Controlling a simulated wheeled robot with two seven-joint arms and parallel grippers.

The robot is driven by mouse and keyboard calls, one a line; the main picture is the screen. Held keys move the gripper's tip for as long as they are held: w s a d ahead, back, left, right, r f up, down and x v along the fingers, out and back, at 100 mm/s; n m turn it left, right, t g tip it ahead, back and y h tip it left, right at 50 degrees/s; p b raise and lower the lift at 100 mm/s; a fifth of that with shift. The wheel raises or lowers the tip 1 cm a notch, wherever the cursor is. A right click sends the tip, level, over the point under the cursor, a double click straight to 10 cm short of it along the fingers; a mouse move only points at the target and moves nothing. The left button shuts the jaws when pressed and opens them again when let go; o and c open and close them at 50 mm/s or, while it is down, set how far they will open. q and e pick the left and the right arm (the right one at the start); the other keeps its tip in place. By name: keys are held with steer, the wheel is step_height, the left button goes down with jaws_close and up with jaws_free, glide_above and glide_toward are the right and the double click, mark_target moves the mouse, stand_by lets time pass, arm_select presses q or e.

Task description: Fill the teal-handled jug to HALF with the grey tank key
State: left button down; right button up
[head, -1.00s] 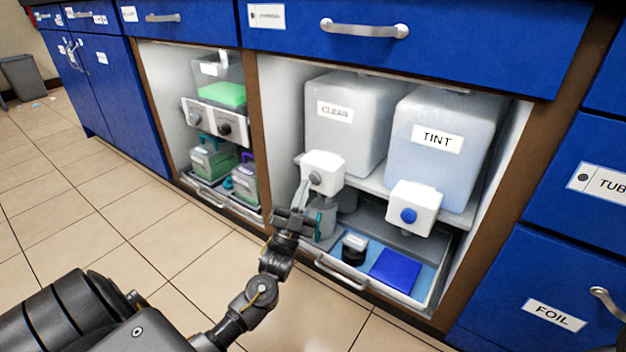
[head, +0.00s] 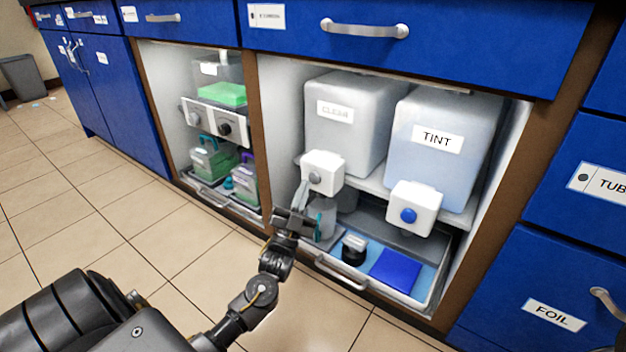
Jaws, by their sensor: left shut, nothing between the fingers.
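The CLEAR tank (head: 352,125) stands on a shelf in the right cabinet bay, with a white tap block (head: 324,172) at its front. The grey key (head: 313,178) is on the front face of this block. My left gripper (head: 302,190) is shut and empty, its fingertips just below and at the key; I cannot tell whether they touch it. The jug (head: 323,214) stands in the tray under this tap, partly hidden behind my gripper. Its teal handle (head: 317,228) shows beside my wrist. The liquid level in it is not clear. My right gripper is not in view.
The TINT tank (head: 440,150) with a blue-keyed tap (head: 409,215) stands to the right. The pulled-out tray (head: 345,283) also holds a dark-bodied container (head: 353,247) and a blue pad (head: 395,270). A left bay holds a second unit (head: 217,122) and green-filled jugs (head: 213,163). Tiled floor is clear.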

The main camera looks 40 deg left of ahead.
arm_select(q)
steer(key=shift+w, duration=0.15)
stand_by(0.4)
steer(key=shift+w, duration=0.3)
steer(key=shift+w, duration=0.45)
stand_by(6.7)
